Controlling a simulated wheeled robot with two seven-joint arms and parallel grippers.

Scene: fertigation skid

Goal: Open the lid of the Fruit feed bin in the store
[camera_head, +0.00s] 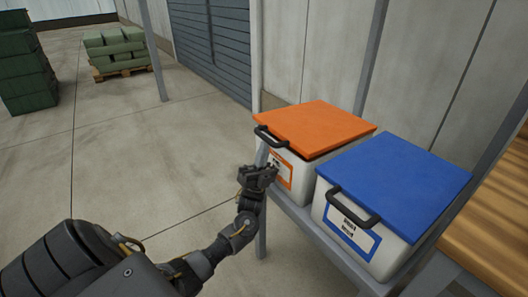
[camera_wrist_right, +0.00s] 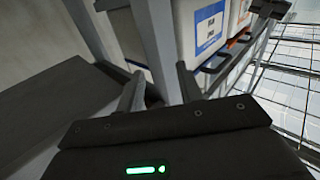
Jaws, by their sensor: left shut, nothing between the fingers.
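Two white bins stand side by side on a grey metal rack. The left bin (camera_head: 305,172) has an orange lid (camera_head: 318,127), a dark front handle (camera_head: 270,137) and an orange-framed label. The right bin (camera_head: 325,215) has a blue lid (camera_head: 395,184), a dark handle (camera_head: 352,212) and a blue-framed label. Both lids lie down on their bins; the label words are too small to read surely. My left gripper (camera_head: 258,174) is shut and empty, just below and in front of the orange lid's handle. My right gripper (camera_wrist_right: 158,82) is open and empty, low in front of the rack; the blue-framed label (camera_wrist_right: 209,24) shows beyond it.
Rack posts stand near the bins, one (camera_head: 262,225) close to my left gripper. A wooden surface (camera_head: 495,225) is at the right edge. A pallet of green sacks (camera_head: 116,50) and dark green stacked crates (camera_head: 24,65) are far left. The concrete floor (camera_head: 130,150) between is clear.

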